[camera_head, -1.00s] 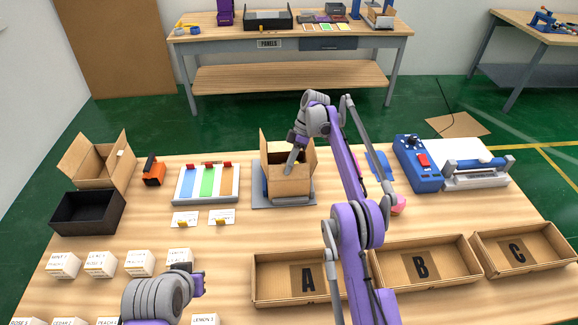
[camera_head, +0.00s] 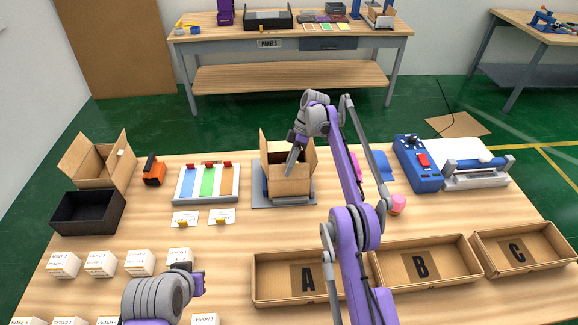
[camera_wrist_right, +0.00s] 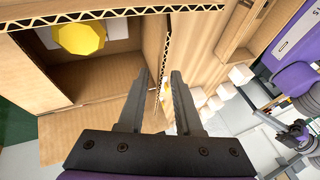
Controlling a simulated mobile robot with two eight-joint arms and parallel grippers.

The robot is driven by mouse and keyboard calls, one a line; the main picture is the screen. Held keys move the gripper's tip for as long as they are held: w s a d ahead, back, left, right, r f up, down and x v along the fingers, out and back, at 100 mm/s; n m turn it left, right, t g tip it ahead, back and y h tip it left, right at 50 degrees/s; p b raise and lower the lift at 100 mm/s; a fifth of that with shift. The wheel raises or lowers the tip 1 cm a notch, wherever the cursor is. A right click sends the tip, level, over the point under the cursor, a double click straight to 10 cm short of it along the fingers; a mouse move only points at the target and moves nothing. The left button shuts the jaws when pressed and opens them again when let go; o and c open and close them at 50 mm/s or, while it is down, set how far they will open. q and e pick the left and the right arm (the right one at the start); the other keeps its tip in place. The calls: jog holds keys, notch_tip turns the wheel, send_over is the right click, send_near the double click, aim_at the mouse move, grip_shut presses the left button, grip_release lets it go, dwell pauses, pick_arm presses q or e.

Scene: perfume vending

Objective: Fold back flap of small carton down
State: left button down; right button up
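The small carton (camera_head: 289,187) stands open on a grey plate near the middle of the table. Its back flap (camera_head: 273,146) stands up, and side flaps also show upright. My right gripper (camera_head: 291,162) reaches down at the carton's opening from behind the arm; its tips are hard to see there. In the right wrist view, the gripper (camera_wrist_right: 158,78) has its two fingers apart, with a corrugated cardboard edge (camera_wrist_right: 162,52) running between them. A yellow faceted object (camera_wrist_right: 79,38) shows inside the carton. My left gripper (camera_head: 199,284) is low at the left, its fingers barely visible.
Trays marked A (camera_head: 268,291), B (camera_head: 389,271) and C (camera_head: 493,253) line the front right. A colour-striped board (camera_head: 208,184) stands left of the carton. A black bin (camera_head: 86,214) and larger open carton (camera_head: 113,168) are at left. A blue machine (camera_head: 418,164) stands right.

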pick_arm(q)
jog(key=shift+f, duration=0.1)
pick_arm(e)
jog(key=shift+s+t, duration=0.1)
jog(key=shift+t, duration=0.2)
